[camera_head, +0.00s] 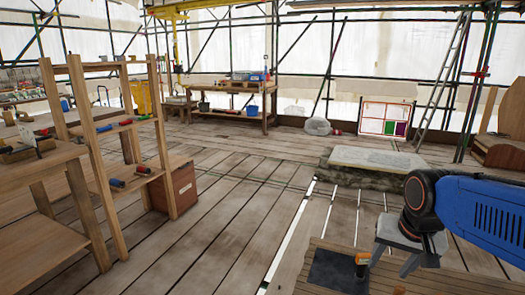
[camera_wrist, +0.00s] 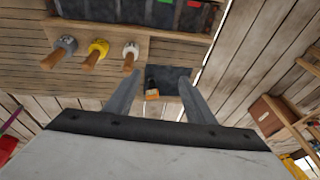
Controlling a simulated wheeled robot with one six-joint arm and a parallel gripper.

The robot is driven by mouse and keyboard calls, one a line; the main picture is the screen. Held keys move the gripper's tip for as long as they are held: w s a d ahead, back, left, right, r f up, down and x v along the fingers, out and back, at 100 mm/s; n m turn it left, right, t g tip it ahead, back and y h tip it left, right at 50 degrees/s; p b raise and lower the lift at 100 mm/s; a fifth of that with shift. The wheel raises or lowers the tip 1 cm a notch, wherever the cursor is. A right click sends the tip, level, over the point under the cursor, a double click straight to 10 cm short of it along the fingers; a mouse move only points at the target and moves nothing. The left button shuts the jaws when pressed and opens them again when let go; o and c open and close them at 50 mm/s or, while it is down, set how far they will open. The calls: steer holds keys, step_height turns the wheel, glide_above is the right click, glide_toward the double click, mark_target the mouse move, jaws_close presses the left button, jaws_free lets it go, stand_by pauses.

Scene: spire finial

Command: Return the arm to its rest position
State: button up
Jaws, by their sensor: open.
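My arm, with a blue link and a dark and orange joint, reaches in from the right in the head view. My gripper (camera_head: 393,268) hangs from it, over the slatted wooden bench at the lower right. In the wrist view my gripper (camera_wrist: 158,80) has its two grey fingers spread wide with nothing held between them. A small orange-and-black item (camera_head: 362,262) is on a dark square pad (camera_head: 332,270) below. In the wrist view the orange item (camera_wrist: 152,94) and the pad (camera_wrist: 172,76) show beyond the gap between the fingers, apart from them.
Wooden-handled tools with grey (camera_wrist: 66,43), yellow (camera_wrist: 98,46) and white (camera_wrist: 131,48) heads lie on the bench side. A stone slab (camera_head: 375,160) lies beyond my arm. A wooden shelf stand (camera_head: 165,165) is at left. The middle plank floor (camera_head: 230,215) is clear.

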steer(key=s+a+f+n+t, duration=0.1)
steer(key=s+n, duration=0.3)
steer(key=s, duration=0.5)
steer(key=shift+s+a+f+n, duration=0.2)
steer(key=shift+s+f+n, duration=0.05)
steer(key=shift+s+n, duration=0.1)
stand_by(1.2)
